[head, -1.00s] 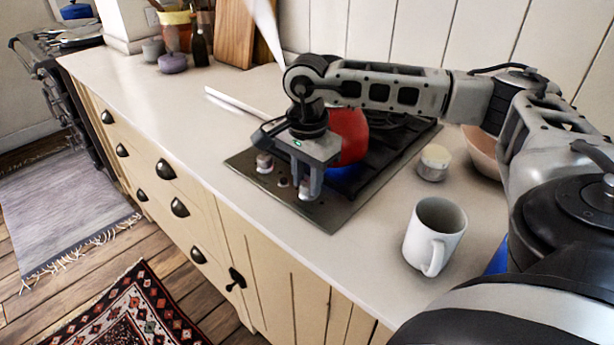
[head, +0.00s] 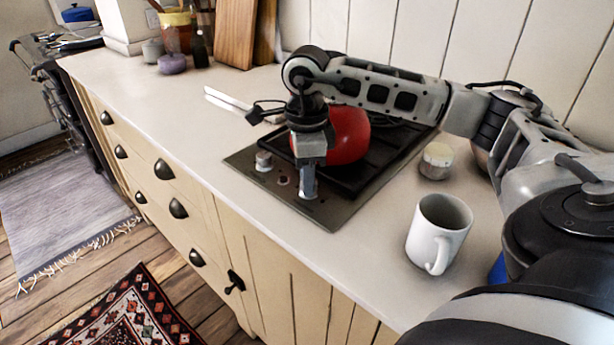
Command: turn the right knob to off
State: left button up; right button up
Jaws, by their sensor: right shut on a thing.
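The hob (head: 335,217) is a dark plate set on the counter, with its knobs along the front edge. The right knob (head: 309,195) is at the near corner, mostly hidden by my fingers. My right gripper (head: 308,184) points down and is shut on this knob, with its jaws seen nearly edge-on. The left knob (head: 264,161) stands apart from the gripper, with a small button (head: 283,180) between the two. A red pot (head: 348,136) sits on the hob behind my gripper. No blue flame shows under it. My left gripper is out of view.
A white mug (head: 438,235) and a small lidded jar (head: 435,161) stand right of the hob. Cutting boards (head: 235,35) lean at the back. The counter's left part is clear.

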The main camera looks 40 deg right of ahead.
jog(key=m, duration=0.3)
jog(key=shift+d+m, duration=0.1)
jog(key=shift+m, duration=0.3)
jog(key=m, duration=0.5)
jog(key=shift+w, duration=0.1)
jog(key=shift+d+r+m, duration=0.1)
jog(key=shift+m, duration=0.4)
jog(key=o, duration=1)
jog(key=shift+c, duration=0.2)
